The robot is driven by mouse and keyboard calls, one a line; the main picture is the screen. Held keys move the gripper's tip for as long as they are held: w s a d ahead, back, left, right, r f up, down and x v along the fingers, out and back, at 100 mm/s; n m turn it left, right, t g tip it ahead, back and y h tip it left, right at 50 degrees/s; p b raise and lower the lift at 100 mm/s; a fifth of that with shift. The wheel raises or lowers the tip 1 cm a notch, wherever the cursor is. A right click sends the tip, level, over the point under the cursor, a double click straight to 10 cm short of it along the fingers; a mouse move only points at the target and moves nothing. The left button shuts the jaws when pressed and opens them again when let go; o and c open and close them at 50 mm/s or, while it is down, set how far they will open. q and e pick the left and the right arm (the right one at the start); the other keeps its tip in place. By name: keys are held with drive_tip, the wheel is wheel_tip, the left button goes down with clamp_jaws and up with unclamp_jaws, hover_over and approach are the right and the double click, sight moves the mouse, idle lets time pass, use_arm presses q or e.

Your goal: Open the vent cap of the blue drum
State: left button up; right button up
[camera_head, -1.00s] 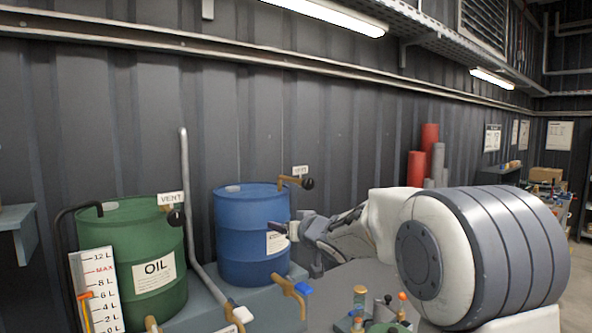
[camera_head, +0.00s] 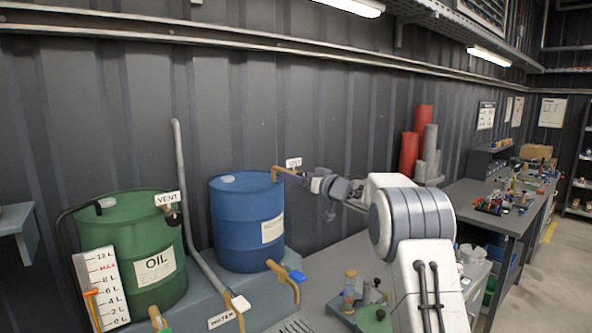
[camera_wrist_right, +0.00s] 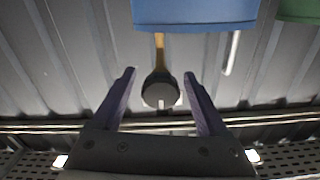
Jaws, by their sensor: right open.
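The blue drum (camera_head: 240,222) stands upright on a grey ledge beside the green drum. My right gripper (camera_head: 308,181) is at the end of this pipe and hides the cap in the head view. In the right wrist view, the round black vent cap (camera_wrist_right: 160,92) sits between the two open fingers of my right gripper (camera_wrist_right: 160,75), with a gap on each side. The blue drum (camera_wrist_right: 195,14) shows beyond it. My left gripper is not in view.
The green OIL drum (camera_head: 133,250) has its own vent cap (camera_head: 173,218). A grey pipe (camera_head: 190,200) runs between the drums. A brass tap with a blue handle (camera_head: 297,276) juts out below the blue drum. Red cylinders (camera_head: 410,150) stand farther right.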

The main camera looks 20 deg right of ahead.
drive_tip(key=shift+w+a, duration=0.25)
drive_tip(key=shift+w, duration=0.25)
clamp_jaws()
